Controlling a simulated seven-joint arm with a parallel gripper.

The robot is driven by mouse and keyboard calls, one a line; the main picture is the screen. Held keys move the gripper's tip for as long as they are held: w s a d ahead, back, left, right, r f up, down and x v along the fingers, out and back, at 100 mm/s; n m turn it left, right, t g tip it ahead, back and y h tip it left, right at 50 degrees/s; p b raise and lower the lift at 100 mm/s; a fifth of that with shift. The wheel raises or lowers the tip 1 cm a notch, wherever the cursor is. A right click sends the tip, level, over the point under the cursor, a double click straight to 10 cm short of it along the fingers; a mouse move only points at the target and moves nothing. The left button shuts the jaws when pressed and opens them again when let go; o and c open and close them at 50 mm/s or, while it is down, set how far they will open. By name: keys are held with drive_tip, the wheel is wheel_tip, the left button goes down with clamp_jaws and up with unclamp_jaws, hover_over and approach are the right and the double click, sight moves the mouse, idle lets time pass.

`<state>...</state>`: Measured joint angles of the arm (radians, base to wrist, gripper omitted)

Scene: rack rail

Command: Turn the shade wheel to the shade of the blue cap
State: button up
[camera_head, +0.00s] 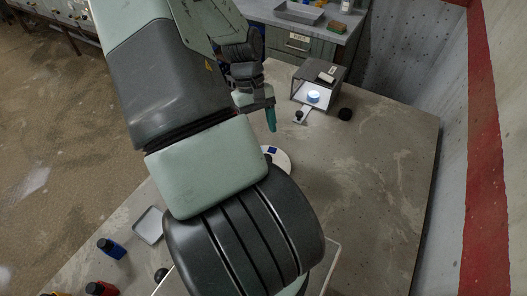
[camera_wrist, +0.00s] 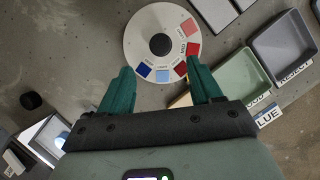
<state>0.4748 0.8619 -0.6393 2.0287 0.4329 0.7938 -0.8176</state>
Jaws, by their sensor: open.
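The shade wheel (camera_wrist: 143,31) is a white disc with a dark hub and several blue and red patches near its rim. In the head view the wheel (camera_head: 283,163) is mostly hidden by my arm. My gripper (camera_wrist: 160,64) is open and empty, with its teal fingers apart at the near side of the wheel; I cannot tell its height above it. In the head view my gripper (camera_head: 271,118) points down. A small pale-blue round cap (camera_head: 313,97) sits inside a lit box (camera_head: 327,78), away from my gripper. Its exact shade is washed out by the light.
In the wrist view, a green tray (camera_wrist: 228,80) and a grey tray (camera_wrist: 262,50) marked REJECT lie right of the wheel. A black knob (camera_head: 345,114) stands beside the lit box. Blue (camera_head: 111,248) and red (camera_head: 101,288) bottles stand front left. The table's right side is clear.

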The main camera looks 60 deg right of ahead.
drive_tip(key=x, duration=0.8)
drive_tip(key=shift+a+f, duration=0.15)
drive_tip(key=shift+f, duration=0.2)
clamp_jaws()
